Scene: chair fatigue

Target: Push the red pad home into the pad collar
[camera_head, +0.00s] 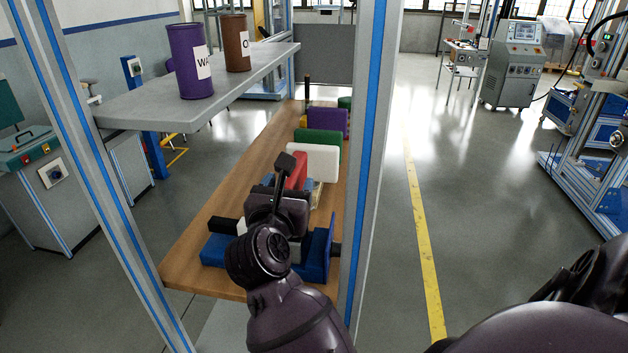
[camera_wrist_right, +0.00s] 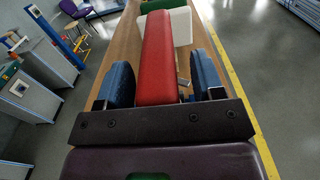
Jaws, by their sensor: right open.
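My right gripper (camera_wrist_right: 161,75) is open, with one blue finger on each side of the red pad; a gap shows on both sides. In the head view the right gripper (camera_head: 288,183) is over the middle of the bench. A blue fixture (camera_head: 214,250) lies at the near end of the bench, partly hidden by my arm. I cannot make out the pad collar for certain. My left gripper is out of view.
On the wooden bench (camera_head: 190,252), a white block (camera_head: 322,163), a green block (camera_head: 320,140) and a purple block (camera_head: 328,121) stand behind the red pad. A grey shelf (camera_head: 150,112) above carries a purple can (camera_head: 187,62) and a brown can (camera_head: 237,44). Frame posts (camera_head: 372,150) flank the bench.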

